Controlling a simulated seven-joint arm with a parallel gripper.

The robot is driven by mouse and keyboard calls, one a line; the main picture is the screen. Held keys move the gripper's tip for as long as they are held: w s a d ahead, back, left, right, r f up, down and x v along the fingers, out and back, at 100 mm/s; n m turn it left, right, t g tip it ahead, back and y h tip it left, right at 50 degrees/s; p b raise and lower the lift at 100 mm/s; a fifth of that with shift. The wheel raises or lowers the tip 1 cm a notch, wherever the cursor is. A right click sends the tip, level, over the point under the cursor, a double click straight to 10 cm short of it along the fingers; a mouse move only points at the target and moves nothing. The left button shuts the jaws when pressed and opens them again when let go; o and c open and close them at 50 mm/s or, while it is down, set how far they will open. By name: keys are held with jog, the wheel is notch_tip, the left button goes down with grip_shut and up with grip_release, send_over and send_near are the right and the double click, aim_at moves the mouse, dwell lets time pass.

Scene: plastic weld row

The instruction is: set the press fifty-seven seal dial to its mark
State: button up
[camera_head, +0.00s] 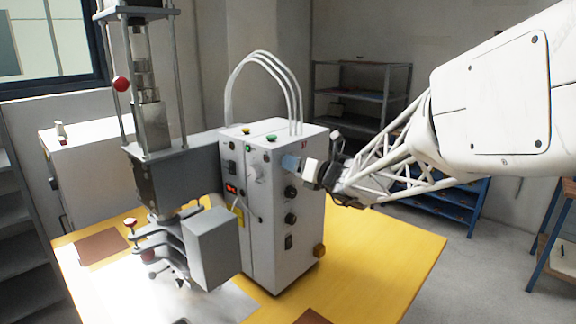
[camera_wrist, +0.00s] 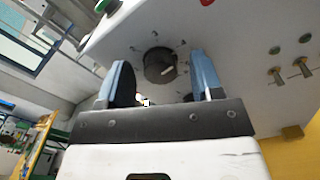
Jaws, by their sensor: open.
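The dial (camera_wrist: 160,66) is a round black knob with a short white pointer line, set on the pale face of the press cabinet (camera_head: 262,232). Small dark tick marks surround it; which one is its set mark is too small to tell. My gripper (camera_head: 293,164) is at the cabinet's upper right face. In the wrist view my gripper (camera_wrist: 162,78) is open, with one blue-padded finger to each side of the dial. The knob shows between the fingertips with gaps at both sides; contact is not visible. In the head view my gripper covers this spot.
More black knobs (camera_head: 291,192) sit below my gripper on the cabinet. Metal toggle switches (camera_wrist: 290,74) are to the right in the wrist view. White hoses (camera_head: 266,62) arch above the cabinet. The press column (camera_head: 150,120) stands left. The yellow table (camera_head: 385,250) is clear at right.

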jog(key=c, duration=0.9)
